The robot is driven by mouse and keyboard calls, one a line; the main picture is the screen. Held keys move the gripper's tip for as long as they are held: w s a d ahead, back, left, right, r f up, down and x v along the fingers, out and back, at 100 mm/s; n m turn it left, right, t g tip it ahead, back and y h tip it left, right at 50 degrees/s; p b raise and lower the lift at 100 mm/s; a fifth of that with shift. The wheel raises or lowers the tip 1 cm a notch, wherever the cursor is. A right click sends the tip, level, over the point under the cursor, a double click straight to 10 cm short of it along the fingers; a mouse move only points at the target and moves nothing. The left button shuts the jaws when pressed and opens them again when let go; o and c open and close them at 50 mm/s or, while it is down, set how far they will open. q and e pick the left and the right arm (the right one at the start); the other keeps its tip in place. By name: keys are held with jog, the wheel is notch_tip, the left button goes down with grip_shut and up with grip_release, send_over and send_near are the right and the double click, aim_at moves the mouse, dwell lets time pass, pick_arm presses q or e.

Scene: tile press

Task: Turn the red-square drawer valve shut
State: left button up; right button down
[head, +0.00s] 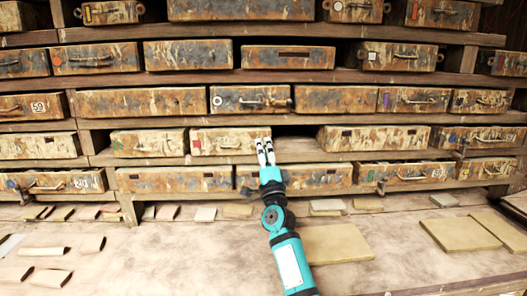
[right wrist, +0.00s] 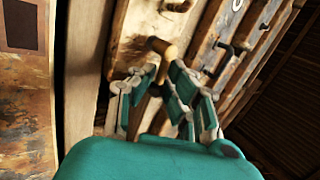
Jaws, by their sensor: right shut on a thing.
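The red-square drawer (head: 230,135) is in the middle of the shelf wall in the head view, with a small red square (head: 196,143) at the left of its worn, mottled front. My right gripper (head: 265,152) is at the lower right end of this drawer. In the right wrist view, my right gripper (right wrist: 158,82) is shut on a tan-brown, bent valve handle (right wrist: 162,47) between its fingers. The fingers cover part of the handle, and its exact turn angle is hard to tell. My left gripper is not in view.
An empty dark slot (head: 295,140) lies right of the red-square drawer. More worn drawers surround it, with a long drawer (head: 290,179) below. The bench (head: 190,255) in front holds several flat tiles, including a large one (head: 337,243) beside my arm.

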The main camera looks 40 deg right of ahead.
jog(key=shift+f+m+g+h, duration=0.3)
jog(key=shift+m+h, duration=0.5)
jog(key=shift+m, duration=0.3)
jog(key=c, duration=1.4)
grip_release()
jog(key=v, duration=1.2)
